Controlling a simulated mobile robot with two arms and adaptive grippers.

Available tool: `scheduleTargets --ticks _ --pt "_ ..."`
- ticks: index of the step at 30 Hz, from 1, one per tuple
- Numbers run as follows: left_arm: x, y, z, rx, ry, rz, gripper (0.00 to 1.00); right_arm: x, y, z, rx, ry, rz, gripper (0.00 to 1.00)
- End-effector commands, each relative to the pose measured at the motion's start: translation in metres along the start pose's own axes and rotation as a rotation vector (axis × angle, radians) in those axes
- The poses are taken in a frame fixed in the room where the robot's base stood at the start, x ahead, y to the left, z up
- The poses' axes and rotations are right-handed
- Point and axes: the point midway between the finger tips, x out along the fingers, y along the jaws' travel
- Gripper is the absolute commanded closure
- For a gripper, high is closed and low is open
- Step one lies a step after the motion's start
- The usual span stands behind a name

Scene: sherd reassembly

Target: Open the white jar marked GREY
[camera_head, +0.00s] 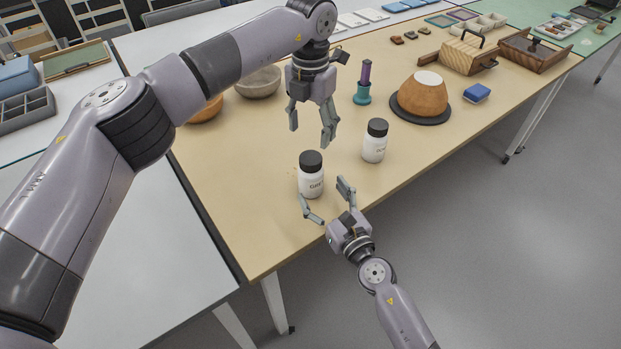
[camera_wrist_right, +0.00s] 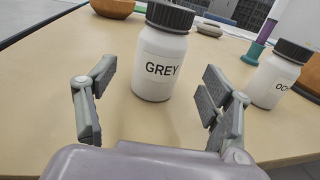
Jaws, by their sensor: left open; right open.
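The white jar marked GREY (camera_head: 311,181) stands upright on the tan table near its front edge. Its black ribbed lid (camera_head: 311,158) is on. The jar shows in the right wrist view (camera_wrist_right: 160,66) with its label facing the camera. My right gripper (camera_head: 327,200) is open and empty, low at the jar's front side, its fingers pointing at it; in the right wrist view its fingers (camera_wrist_right: 158,108) flank the space in front of the jar, which lies beyond the fingertips. My left gripper (camera_head: 311,128) is open and empty, pointing down above and behind the jar.
A second white jar (camera_head: 374,146) with a black lid, its label partly readable as "OC", stands just right. Behind are a grey bowl (camera_head: 260,82), a green and purple tool (camera_head: 363,88), an orange-brown pot (camera_head: 423,98) on a dark disc and a blue block (camera_head: 477,92).

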Motion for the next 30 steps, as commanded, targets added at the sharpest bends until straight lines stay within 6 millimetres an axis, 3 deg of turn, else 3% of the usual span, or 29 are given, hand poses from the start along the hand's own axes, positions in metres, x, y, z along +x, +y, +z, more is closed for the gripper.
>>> scheduleTargets --ticks 6,12,24,30 --pt "0.000 0.000 0.000 0.000 0.000 0.000 0.41 0.041 0.001 0.002 -0.001 -0.002 0.001 0.26" --pt "0.000 0.000 0.000 0.000 0.000 0.000 0.41 0.062 0.001 0.001 -0.001 -0.001 0.001 0.26" --pt "0.000 0.000 0.000 0.000 0.000 0.000 0.41 0.067 0.001 0.000 0.000 -0.001 0.001 0.26" --pt "0.000 0.000 0.000 0.001 0.000 0.000 0.41 0.067 0.001 0.000 0.000 -0.001 0.000 0.40"
